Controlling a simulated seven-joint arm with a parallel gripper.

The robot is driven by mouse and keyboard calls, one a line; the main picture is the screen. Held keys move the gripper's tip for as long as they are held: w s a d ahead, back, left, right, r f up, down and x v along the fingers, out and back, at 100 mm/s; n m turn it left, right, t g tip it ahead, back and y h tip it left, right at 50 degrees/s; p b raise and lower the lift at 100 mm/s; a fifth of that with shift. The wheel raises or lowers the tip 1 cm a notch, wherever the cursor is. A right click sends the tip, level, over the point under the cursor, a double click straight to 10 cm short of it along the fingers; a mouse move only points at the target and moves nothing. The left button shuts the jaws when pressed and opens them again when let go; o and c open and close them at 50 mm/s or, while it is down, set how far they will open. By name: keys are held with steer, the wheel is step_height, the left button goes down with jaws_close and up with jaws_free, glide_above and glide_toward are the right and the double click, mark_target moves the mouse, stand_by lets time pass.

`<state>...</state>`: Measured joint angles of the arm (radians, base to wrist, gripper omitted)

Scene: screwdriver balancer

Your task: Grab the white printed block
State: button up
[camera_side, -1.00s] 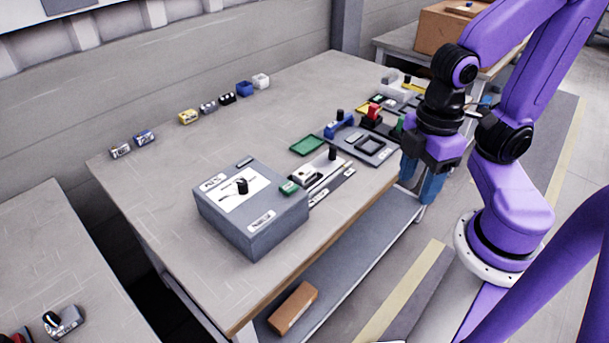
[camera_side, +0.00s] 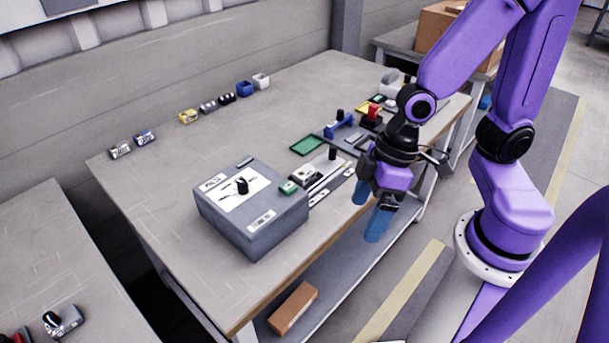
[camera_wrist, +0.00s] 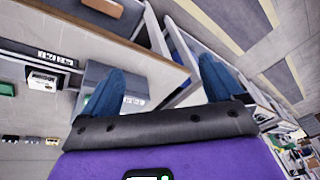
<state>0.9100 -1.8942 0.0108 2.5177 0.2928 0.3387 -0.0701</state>
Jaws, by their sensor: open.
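What looks like the white printed block (camera_side: 304,173) sits on the table beside the grey box, behind a small green block (camera_side: 288,187). It is small here, and its print is hard to read. In the wrist view a white block with dark print (camera_wrist: 43,79) lies at the left, outside my fingers. My gripper (camera_side: 368,213) is open and empty, its blue fingers pointing down past the table's front edge, to the right of the block and apart from it. In the wrist view the two blue fingers (camera_wrist: 162,66) stand wide apart.
A large grey box (camera_side: 255,225) with a black knob stands left of the block. A green tray (camera_side: 308,145) and blue and red fixtures (camera_side: 371,116) lie behind it. Several small blocks (camera_side: 208,106) line the back. The table's left part is clear.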

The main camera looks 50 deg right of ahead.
steer(key=w+f+m+t, duration=0.2)
steer(key=w+f+m, duration=0.1)
steer(key=w+f, duration=0.15)
steer(key=m+t+h, duration=0.5)
steer(key=t, duration=0.5)
glide_toward(310, 174)
steer(key=d, duration=0.1)
steer(key=w+d, duration=0.1)
steer(key=d, duration=0.1)
steer(key=shift+w+d+r, duration=0.15)
steer(key=shift+r, duration=0.1)
steer(key=shift+s+a+f+m+t+y, duration=0.15)
steer(key=shift+a+f+y, duration=0.25)
steer(key=shift+y, duration=0.15)
steer(key=shift+s+a+f+m+t+y, duration=0.2)
steer(key=shift+a+f+y, duration=0.2)
steer(key=shift+y, duration=0.15)
steer(key=shift+x, duration=3.75)
steer(key=shift+r, duration=0.1)
steer(key=c, duration=1.3)
